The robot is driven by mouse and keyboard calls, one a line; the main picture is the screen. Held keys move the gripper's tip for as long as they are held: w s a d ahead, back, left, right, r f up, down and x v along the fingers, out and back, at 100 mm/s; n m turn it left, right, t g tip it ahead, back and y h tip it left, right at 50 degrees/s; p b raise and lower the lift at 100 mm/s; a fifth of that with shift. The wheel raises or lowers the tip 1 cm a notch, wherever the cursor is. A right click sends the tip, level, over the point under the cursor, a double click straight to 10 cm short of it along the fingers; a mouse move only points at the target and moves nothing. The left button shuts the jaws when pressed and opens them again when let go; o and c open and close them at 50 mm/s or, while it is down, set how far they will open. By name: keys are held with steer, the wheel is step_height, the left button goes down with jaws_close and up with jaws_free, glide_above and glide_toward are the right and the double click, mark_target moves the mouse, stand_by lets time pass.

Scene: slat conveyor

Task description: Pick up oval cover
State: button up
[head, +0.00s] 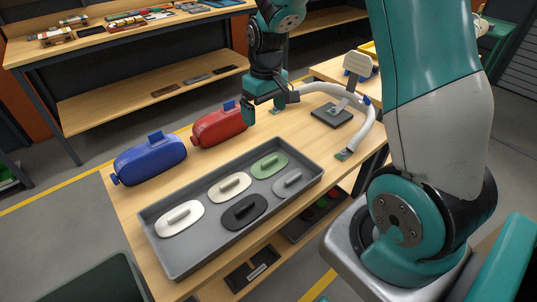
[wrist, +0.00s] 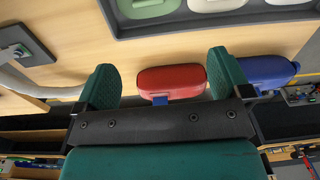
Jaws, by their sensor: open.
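Several oval covers with raised bar handles lie flat in a grey tray (head: 215,249): a white one (head: 180,218), a cream one (head: 229,185), a green one (head: 269,165), a black one (head: 244,211) and a grey one (head: 289,182). The green cover also shows at the top of the wrist view (wrist: 150,8). My gripper (head: 264,108) is open and empty, above the table behind the tray, beside a red rounded container (head: 219,126). In the wrist view the red container appears between the fingers (wrist: 165,75), with no visible contact.
A blue rounded container (head: 149,159) stands left of the red one. A stand with a tilted plate on a dark base (head: 338,117) and a curved white pipe (head: 373,120) are on the right of the table. A workbench (head: 130,33) with small items is behind.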

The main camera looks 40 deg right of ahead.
steer(key=d+f, duration=0.2)
steer(key=p, duration=0.3)
glide_above(270, 160)
step_height(270, 160, down, 10)
steer(key=shift+w+r, duration=0.1)
steer(key=shift+w, duration=0.05)
steer(key=shift+f+p, duration=0.95)
steer(key=shift+f, duration=2.25)
steer(key=c, duration=1)
